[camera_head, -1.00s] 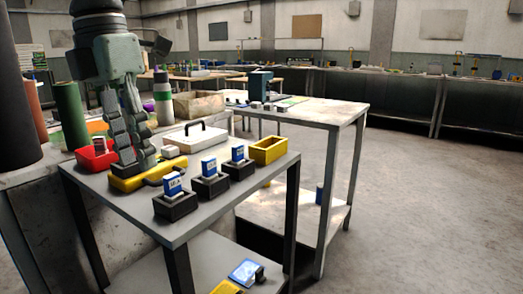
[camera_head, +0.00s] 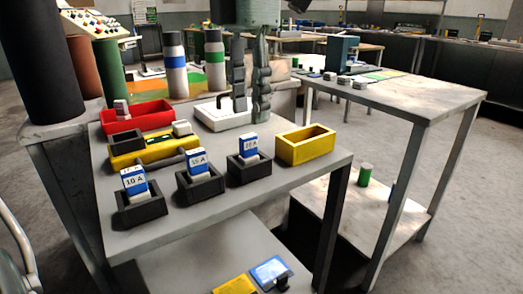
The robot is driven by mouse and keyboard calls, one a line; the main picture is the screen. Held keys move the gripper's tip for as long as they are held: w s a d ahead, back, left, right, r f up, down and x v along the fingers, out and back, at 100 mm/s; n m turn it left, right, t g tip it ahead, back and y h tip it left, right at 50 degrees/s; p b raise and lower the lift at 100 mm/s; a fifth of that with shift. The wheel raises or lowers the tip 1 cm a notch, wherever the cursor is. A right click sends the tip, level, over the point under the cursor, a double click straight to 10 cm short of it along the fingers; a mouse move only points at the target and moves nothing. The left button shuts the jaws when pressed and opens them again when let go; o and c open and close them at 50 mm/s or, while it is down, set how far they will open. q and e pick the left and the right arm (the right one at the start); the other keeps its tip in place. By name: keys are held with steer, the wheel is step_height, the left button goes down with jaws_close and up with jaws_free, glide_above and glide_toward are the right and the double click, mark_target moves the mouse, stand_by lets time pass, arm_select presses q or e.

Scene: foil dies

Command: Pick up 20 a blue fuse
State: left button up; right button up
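Three blue-and-white fuses stand upright in dark holders on the near table (camera_head: 215,225). The left fuse (camera_head: 133,180) reads 10 A and the middle fuse (camera_head: 197,161) reads 15 A. The right fuse (camera_head: 249,147) has a small label that looks like 20 A, in its black holder (camera_head: 249,171).
A yellow open bin (camera_head: 306,146) stands right of the holders. The table's front strip is clear.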

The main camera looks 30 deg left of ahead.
mark_target(249, 136)
arm_select(q)
steer(key=shift+s+a+f, duration=0.1)
steer(key=shift+s+f, duration=0.05)
steer(key=shift+f, duration=0.75)
step_height(249, 136, down, 5)
steer(key=shift+a+r, duration=0.1)
jaws_close()
